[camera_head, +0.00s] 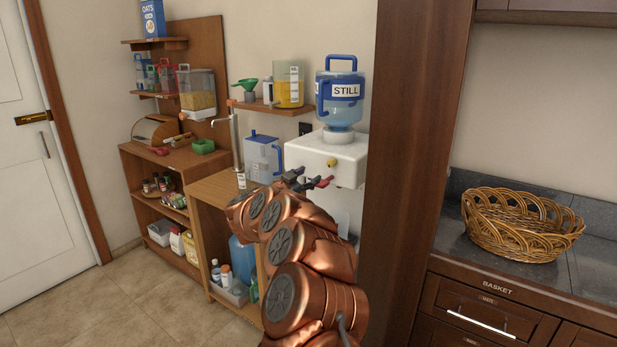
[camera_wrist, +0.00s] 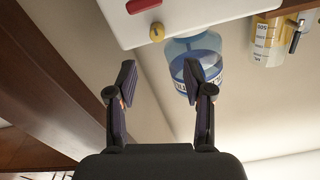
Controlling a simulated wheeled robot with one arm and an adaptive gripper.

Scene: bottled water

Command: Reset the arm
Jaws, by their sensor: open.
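My gripper (camera_head: 297,181) shows dark and small in the head view at the far end of my copper arm, just in front of the water dispenser's lower front. In the wrist view my gripper (camera_wrist: 160,76) is open, its two fingers apart with nothing between them. The white dispenser (camera_head: 318,155) carries a blue bottle labelled STILL (camera_head: 343,92). The wrist view is upside down: the dispenser (camera_wrist: 205,14) is at the top, with a red tap (camera_wrist: 143,4) and a yellow tap (camera_wrist: 156,32). The bottle (camera_wrist: 196,46) is partly behind the right finger.
A blue-handled pitcher (camera_head: 262,160) stands left of the dispenser on a wooden cabinet (camera_head: 215,187). A shelf above holds a yellow-filled jug (camera_head: 289,86). A brown wooden post (camera_head: 415,150) stands close right of my arm. A wicker basket (camera_head: 515,235) sits on the right counter.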

